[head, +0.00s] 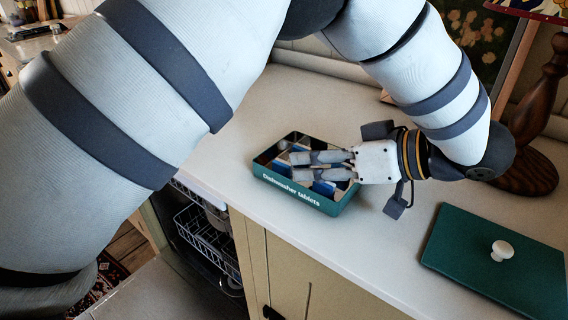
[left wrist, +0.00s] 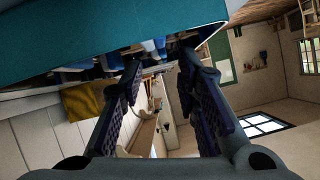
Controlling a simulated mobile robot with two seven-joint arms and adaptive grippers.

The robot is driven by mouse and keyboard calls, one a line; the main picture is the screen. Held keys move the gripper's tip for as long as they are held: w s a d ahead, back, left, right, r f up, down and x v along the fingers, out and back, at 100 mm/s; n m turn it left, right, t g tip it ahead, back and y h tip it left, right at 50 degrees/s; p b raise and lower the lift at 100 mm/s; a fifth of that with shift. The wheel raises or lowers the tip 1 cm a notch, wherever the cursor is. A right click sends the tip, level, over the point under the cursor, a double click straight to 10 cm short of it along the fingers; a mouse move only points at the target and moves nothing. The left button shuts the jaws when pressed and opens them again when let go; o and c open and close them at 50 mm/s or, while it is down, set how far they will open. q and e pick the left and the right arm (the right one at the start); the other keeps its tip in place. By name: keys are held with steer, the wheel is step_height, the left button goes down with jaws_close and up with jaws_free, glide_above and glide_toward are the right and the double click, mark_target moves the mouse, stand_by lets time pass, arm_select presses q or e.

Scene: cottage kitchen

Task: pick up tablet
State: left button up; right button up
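A teal box (head: 273,179) lettered "Dishwasher tablets" stands open on the counter. Several blue and white tablets (head: 283,168) lie in it, partly hidden by my fingers. My left gripper (head: 293,166) reaches over the box from the right, its fingers pointing left across the opening. In the left wrist view, the fingers (left wrist: 161,63) are apart with no tablet between them. There the teal box wall (left wrist: 100,28) fills the top, and tablets (left wrist: 150,46) show just beyond the fingertips. I cannot tell whether the fingers touch any tablet. My right gripper is not in view.
A teal lid (head: 480,262) with a white knob lies on the counter at the right. A wooden lamp base (head: 535,130) stands at the back right. An open dishwasher with a rack (head: 205,240) is below the counter at the left. The counter (head: 400,240) between box and lid is clear.

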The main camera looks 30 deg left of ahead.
mark_target(287, 163)
arm_select(q)
steer(key=x, duration=0.5)
steer(key=shift+w+a, duration=0.15)
steer(key=shift+a, duration=0.15)
jaws_close()
